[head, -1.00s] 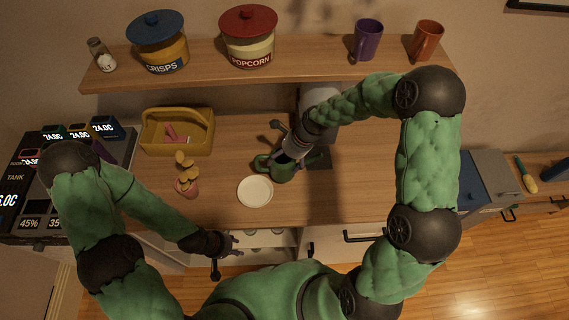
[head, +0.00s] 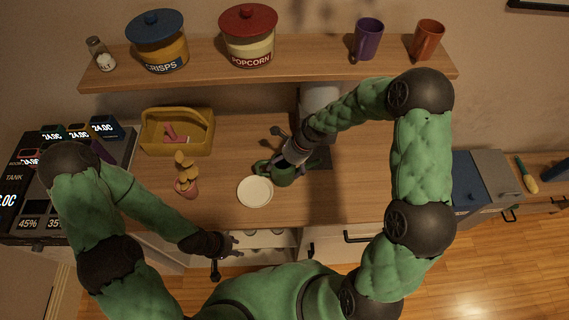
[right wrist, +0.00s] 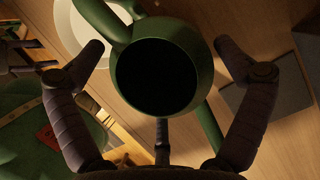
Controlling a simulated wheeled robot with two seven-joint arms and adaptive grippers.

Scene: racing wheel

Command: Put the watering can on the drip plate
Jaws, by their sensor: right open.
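The green watering can (head: 283,177) stands on the counter, just right of the white round drip plate (head: 255,191). In the right wrist view the can (right wrist: 191,48) is seen from above, its dark opening facing the camera, with part of the plate (right wrist: 66,28) behind it. My right gripper (head: 296,156) is over the can. In the right wrist view its open fingers (right wrist: 160,55) are spread on either side of the can, with gaps visible. My left gripper (head: 234,242) is empty near the counter's front edge; its finger opening is too small to judge.
A dark grey mat (head: 321,158) lies right of the can. The shelf (head: 290,60) above carries jars and mugs.

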